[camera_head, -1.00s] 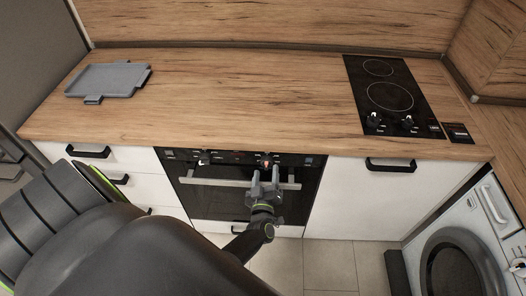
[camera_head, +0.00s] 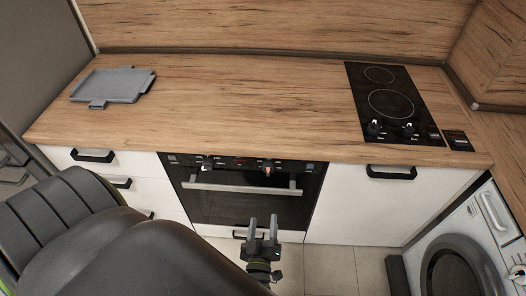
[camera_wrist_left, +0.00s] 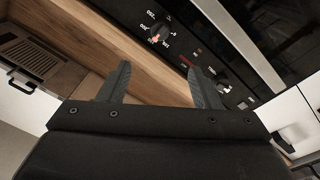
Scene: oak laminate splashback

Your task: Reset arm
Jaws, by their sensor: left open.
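My left gripper (camera_head: 262,228) is low in the middle of the head view, in front of the lower part of the oven (camera_head: 245,207). Its two fingers are apart with nothing between them. In the left wrist view the open fingers (camera_wrist_left: 160,88) point towards the oven's knob panel and the counter edge, touching neither. My dark left arm fills the lower left of the head view. My right gripper does not show in either view.
A grey tray (camera_head: 112,86) lies at the left of the wooden counter (camera_head: 250,100). A black hob (camera_head: 392,100) is set in at the right. A washing machine (camera_head: 480,226) stands at the lower right. The oven handle (camera_head: 240,188) sticks out. The counter's middle is clear.

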